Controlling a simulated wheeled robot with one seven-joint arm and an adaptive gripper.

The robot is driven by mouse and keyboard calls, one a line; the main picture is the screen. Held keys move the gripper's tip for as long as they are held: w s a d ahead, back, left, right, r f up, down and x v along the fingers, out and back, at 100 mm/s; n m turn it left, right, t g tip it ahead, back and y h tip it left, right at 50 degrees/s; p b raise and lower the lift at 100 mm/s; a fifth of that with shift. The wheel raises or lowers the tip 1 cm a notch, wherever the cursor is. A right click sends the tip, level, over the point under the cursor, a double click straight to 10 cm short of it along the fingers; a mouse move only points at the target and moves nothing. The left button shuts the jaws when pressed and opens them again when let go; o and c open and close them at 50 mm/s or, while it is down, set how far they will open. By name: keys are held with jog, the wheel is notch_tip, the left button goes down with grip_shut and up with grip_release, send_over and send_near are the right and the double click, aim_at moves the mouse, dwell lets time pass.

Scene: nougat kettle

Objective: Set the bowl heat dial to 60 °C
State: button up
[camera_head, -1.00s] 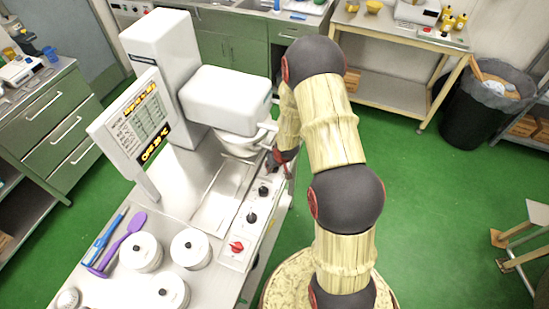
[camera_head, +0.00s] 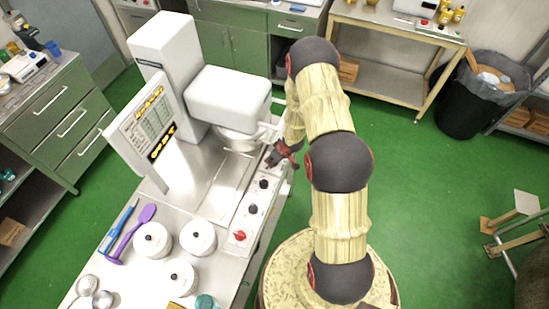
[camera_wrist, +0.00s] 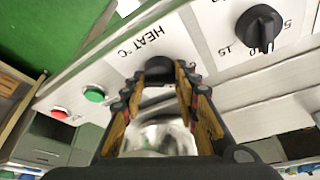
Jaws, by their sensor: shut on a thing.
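The heating mixer (camera_head: 226,95) stands on the steel bench with a sloping white control panel along its right edge. In the wrist view the black dial (camera_wrist: 160,68) sits beside the label "HEAT °C" (camera_wrist: 139,42). My gripper (camera_wrist: 158,76) has one finger on each side of this dial and is shut on it. The fingers cover the dial's scale and I cannot read its setting. In the head view my gripper (camera_head: 281,155) is at the far end of the panel and hides the dial. The mixing bowl (camera_head: 238,141) is beside it, under the machine head.
Another black dial (camera_wrist: 260,27) with a numbered scale is close by on the panel. Green (camera_wrist: 95,94) and red (camera_wrist: 60,113) buttons lie on the other side. A red knob (camera_head: 240,236) is at the near end. White lidded pots (camera_head: 197,237) stand on the bench.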

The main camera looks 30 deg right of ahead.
dwell(0.4)
jog(key=o, duration=1.2)
jog(key=shift+c, duration=0.2)
jog(key=v, duration=1.2)
jog(key=shift+d, duration=0.1)
